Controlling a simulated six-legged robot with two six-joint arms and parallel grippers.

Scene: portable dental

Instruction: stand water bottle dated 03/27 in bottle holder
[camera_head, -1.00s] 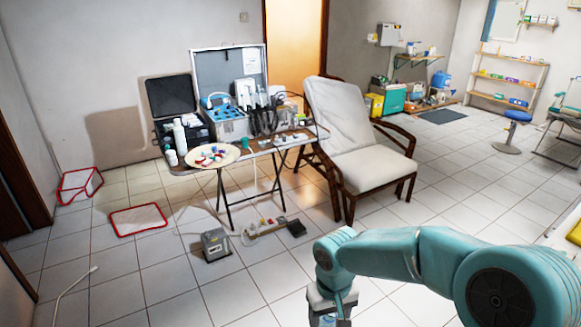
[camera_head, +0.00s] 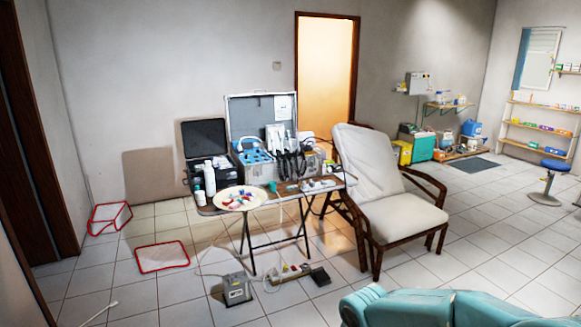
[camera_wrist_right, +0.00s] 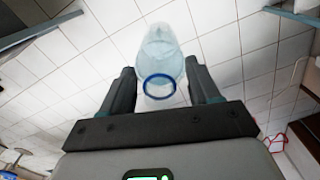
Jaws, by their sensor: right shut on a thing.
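My right gripper (camera_wrist_right: 160,68) is shut on a clear, pale blue bottle (camera_wrist_right: 161,48) with a blue ring at its near end. The bottle lies between the two dark fingers in the right wrist view, and the tiled floor shows behind it. No date can be read on it. In the head view only part of my right arm shows at the bottom right; the gripper and bottle are out of that view. My left gripper is in neither view. I cannot make out a bottle holder for certain.
A folding table (camera_head: 284,197) carries an open silver case (camera_head: 261,108), white bottles (camera_head: 210,180) and a round tray (camera_head: 232,207). A reclining chair (camera_head: 399,216) stands to its right. A grey box (camera_head: 237,289) and a power strip (camera_head: 290,280) lie on the floor.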

